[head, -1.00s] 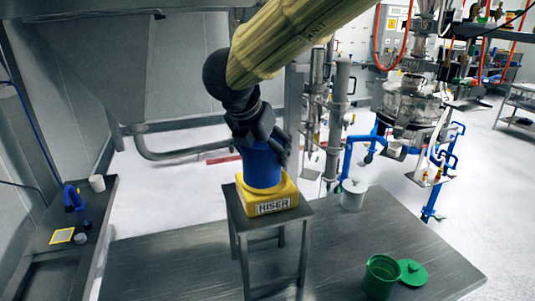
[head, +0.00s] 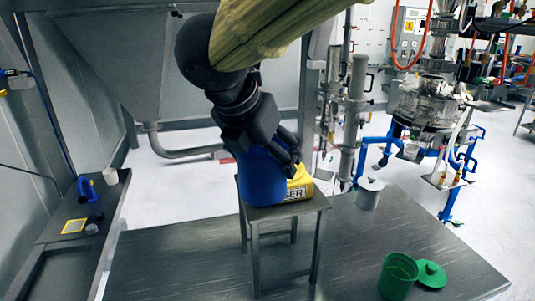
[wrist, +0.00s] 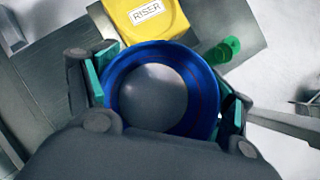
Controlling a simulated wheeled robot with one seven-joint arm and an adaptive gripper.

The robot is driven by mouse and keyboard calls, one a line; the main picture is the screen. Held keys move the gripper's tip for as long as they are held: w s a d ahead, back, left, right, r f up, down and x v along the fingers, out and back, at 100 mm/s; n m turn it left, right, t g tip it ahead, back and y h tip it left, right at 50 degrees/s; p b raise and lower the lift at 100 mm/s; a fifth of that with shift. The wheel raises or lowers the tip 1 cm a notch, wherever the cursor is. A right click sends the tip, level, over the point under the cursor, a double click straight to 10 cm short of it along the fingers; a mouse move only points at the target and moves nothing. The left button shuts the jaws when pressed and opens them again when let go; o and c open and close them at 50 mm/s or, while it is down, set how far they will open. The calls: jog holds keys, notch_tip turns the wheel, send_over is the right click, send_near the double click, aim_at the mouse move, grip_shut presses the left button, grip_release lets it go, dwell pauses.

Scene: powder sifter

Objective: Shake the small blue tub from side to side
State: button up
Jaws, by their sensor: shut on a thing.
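The small blue tub (head: 259,181) is upright or slightly tilted in my gripper (head: 262,150), in front of the yellow riser (head: 300,188) in the head view. My gripper is shut on it, with a finger on either side of the tub's rim (wrist: 209,92) in the wrist view. The tub's inside looks grey and round; I cannot tell what is in it. The riser also shows in the wrist view (wrist: 160,24), beyond the tub. I cannot tell whether the tub's base touches the stool.
The small metal stool (head: 262,213) stands on a large metal table (head: 190,262). A green tub (head: 397,277), its green lid (head: 431,274) and a lidded grey pot (head: 369,194) stand to the right. A side bench (head: 60,262) with small items is at left.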

jog(key=shift+r, duration=0.1)
jog(key=shift+r+p, duration=1.55)
jog(key=shift+r, duration=0.9)
jog(key=shift+a, duration=0.1)
